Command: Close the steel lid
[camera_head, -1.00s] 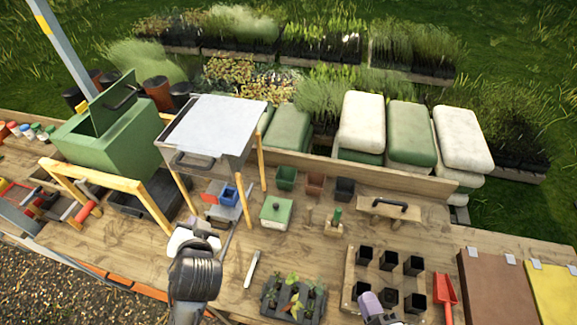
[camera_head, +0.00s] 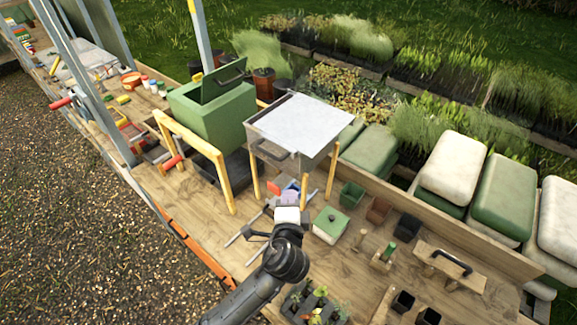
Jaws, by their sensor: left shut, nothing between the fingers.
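The steel box (camera_head: 318,147) stands on wooden legs in the middle of the head view, with a dark handle on its front face. Its pale flat steel lid (camera_head: 308,122) lies across the top. I cannot tell whether a small gap remains under the lid. My left gripper (camera_head: 287,212) is shut and empty, below and in front of the steel box, apart from the lid. It partly covers small items behind it. My right gripper is out of view.
A green box (camera_head: 214,115) with a raised lid (camera_head: 222,82) and black handle stands left of the steel box. A wooden frame (camera_head: 192,140) stands in front of it. A small green-lidded box (camera_head: 330,225) is right of my left gripper. A grey post (camera_head: 200,35) rises behind.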

